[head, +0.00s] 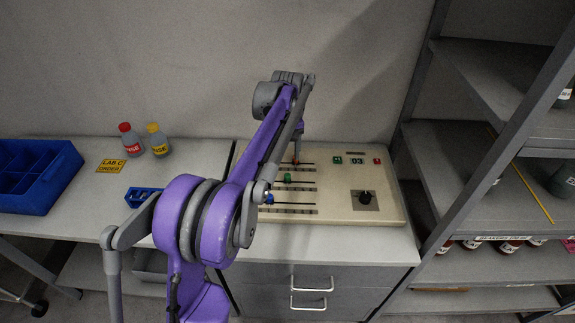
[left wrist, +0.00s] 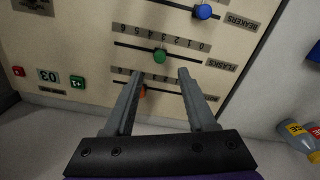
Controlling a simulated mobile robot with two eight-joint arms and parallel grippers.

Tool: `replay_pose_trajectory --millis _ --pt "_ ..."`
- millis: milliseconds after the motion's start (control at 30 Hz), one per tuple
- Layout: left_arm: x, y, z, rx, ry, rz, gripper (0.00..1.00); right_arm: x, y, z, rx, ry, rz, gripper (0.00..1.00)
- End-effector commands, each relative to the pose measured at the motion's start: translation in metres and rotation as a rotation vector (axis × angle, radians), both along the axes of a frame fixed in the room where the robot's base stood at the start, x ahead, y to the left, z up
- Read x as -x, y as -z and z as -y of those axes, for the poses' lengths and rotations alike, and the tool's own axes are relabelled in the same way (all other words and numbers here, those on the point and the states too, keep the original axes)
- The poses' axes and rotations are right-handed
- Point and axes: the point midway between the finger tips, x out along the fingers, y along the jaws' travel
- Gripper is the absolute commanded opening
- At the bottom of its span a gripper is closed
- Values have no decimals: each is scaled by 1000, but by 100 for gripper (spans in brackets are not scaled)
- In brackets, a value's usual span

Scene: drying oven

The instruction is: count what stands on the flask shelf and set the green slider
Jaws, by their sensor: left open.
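The cream control panel (head: 325,215) lies on the counter. Its green slider (head: 287,178) sits on the middle track; in the left wrist view the green slider (left wrist: 160,56) is on the track labelled FLASKS. The blue slider (left wrist: 204,12) is on the BEAKERS track. The red slider (left wrist: 142,92) shows between the fingers, partly covered. My left gripper (left wrist: 159,74) is open and empty over the panel, its fingertips close to the green slider; contact cannot be told. The rack's shelves (head: 470,205) are at right; which holds flasks cannot be read. My right gripper is not in view.
The panel has a display (head: 357,161) reading 03, a green button (head: 337,160), a red button (head: 377,161) and a black knob (head: 365,197). Red-capped (head: 131,141) and yellow-capped (head: 158,141) bottles stand at left near a blue bin (head: 68,176). A rack post (head: 500,140) rises at right.

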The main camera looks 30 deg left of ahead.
Motion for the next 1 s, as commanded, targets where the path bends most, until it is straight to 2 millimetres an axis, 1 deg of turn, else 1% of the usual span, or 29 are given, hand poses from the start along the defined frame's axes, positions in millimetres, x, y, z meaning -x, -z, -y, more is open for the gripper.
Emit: replay_pose_trajectory --millis 33,100,233,800,900,967,1000 --pt "0 -9 0 0 0 0 56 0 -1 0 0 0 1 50" --pt "0 -17 0 0 0 0 56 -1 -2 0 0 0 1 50" --pt "0 -25 0 0 0 0 56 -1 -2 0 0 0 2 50" --pt "1 -26 1 -1 2 1 56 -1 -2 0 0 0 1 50" --pt "6 -28 9 -5 27 13 56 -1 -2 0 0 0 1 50" --pt "13 -31 21 -11 60 29 56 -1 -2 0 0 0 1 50" --pt "20 -32 30 -17 90 43 56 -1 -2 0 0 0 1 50"
